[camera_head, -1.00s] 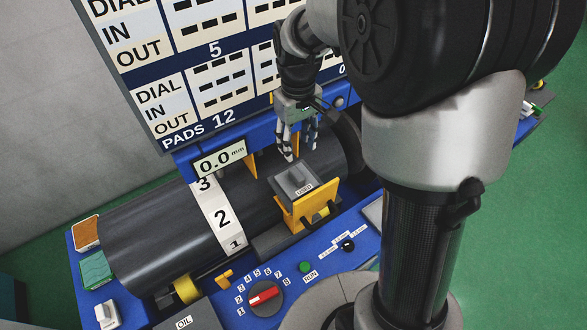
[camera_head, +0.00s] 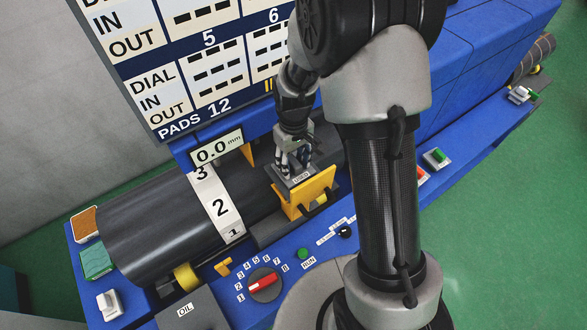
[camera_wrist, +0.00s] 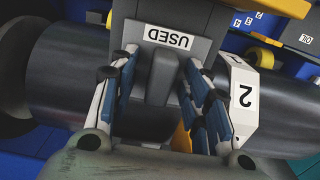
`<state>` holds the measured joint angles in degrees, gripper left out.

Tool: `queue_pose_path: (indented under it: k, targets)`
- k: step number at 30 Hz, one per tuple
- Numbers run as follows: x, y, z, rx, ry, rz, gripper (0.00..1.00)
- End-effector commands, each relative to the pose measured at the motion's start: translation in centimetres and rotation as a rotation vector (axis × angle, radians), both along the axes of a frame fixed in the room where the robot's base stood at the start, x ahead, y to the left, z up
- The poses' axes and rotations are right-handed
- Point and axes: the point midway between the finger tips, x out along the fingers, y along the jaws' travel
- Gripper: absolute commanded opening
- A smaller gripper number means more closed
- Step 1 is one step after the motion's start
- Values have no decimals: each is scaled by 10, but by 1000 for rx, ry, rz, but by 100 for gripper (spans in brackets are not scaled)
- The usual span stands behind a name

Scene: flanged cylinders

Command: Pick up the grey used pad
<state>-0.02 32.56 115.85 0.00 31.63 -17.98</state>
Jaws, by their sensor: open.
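The grey used pad (camera_head: 285,186) sits in a yellow holder (camera_head: 313,194) against the large dark cylinder (camera_head: 140,222). Its white USED label shows upside down in the wrist view, where the pad (camera_wrist: 195,22) has a raised grey grip (camera_wrist: 163,78) in its middle. My gripper (camera_head: 296,168) is over the pad, pointing down. In the wrist view my gripper (camera_wrist: 161,62) is open, with one blue-faced finger on each side of the raised grip. Small gaps show between fingers and grip, so it is not clamped. My fingers partly hide the pad's top in the head view.
A 0.0 mm readout (camera_head: 217,148) and a large chart board (camera_head: 200,60) stand behind the cylinder. A numbered white scale strip (camera_head: 219,208) crosses the cylinder. A red dial (camera_head: 262,284) and green RUN button (camera_head: 303,254) are in front. Brown (camera_head: 86,223) and green (camera_head: 97,262) pads lie left.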

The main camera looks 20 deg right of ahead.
Motion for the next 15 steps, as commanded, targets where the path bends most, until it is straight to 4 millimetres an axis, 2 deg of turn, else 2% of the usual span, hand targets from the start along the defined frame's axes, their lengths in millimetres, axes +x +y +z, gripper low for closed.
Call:
queue_pose_path:
  k: [5, 15]
  targets:
    - [0, 0, 0, 0, -1, 0, 43]
    - [0, 0, 0, 0, -1, 0, 21]
